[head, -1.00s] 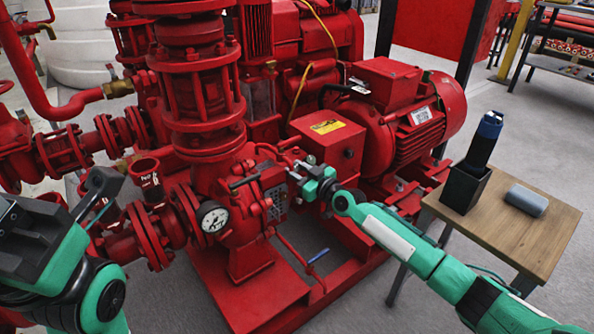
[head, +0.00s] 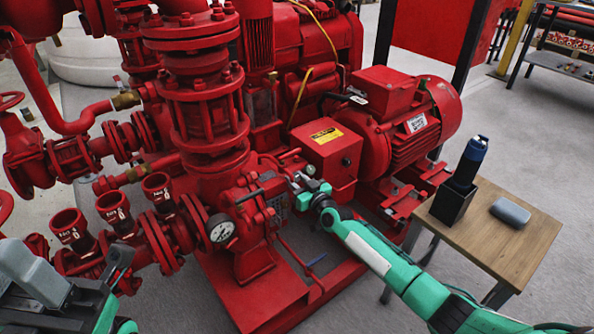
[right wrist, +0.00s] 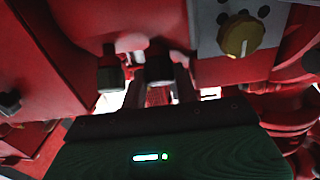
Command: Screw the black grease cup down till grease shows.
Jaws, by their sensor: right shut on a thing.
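The black grease cup (right wrist: 160,68) is a small dark cylinder under the red pump body in the right wrist view. My right gripper (right wrist: 160,90) is shut on it, with one finger on each side. A second dark cup (right wrist: 110,75) hangs just to its left, outside the fingers. In the head view my right gripper (head: 298,184) is at the pump's bearing housing, and the cup there is too small to make out. No grease can be made out. My left gripper (head: 116,265) is at the lower left, partly cut off; its jaw gap is unclear.
A grey plate with a yellow knob (right wrist: 240,35) is beside the cups. The pressure gauge (head: 221,228) and red cups (head: 115,208) are left of the housing. The motor (head: 405,120) is to the right. A small wooden table (head: 520,238) holds a black holder and a grey block.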

